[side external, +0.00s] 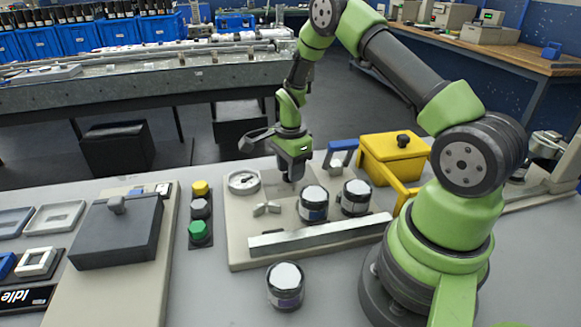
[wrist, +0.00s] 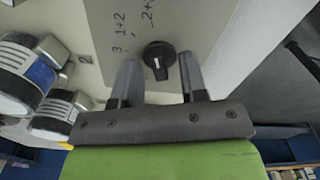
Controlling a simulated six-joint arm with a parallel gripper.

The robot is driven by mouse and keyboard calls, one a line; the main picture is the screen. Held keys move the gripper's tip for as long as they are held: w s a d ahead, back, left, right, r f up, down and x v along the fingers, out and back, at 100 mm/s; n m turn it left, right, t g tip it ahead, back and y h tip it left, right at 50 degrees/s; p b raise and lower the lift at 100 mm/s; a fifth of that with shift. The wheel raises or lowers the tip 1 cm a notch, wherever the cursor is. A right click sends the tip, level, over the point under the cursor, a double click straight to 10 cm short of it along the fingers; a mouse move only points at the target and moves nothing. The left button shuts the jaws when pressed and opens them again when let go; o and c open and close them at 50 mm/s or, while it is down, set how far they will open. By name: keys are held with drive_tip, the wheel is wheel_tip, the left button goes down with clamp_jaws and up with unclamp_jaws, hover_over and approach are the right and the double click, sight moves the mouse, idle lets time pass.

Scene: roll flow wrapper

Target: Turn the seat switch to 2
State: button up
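The seat switch is a black rotary knob (wrist: 159,56) on the beige plate, seen in the wrist view. A small pale mark shows on the knob's lower part.
Two dark jars with pale lids (side external: 313,204) (side external: 355,197) stand close right of my gripper. A round gauge (side external: 243,182) lies left, a metal bar (side external: 318,234) in front. A yellow box (side external: 394,157) stands behind right. Another jar (side external: 285,286) stands on the table.

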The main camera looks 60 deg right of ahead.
clamp_jaws()
idle(0.3)
drive_tip(key=n, duration=0.3)
drive_tip(key=shift+n, duration=0.4)
drive_tip(key=n, duration=0.4)
drive_tip(key=shift+w+n, duration=0.15)
drive_tip(key=shift+n, duration=0.15)
drive_tip(key=n, duration=1.2)
drive_tip(key=shift+w+a, duration=0.1)
drive_tip(key=shift+n, duration=0.3)
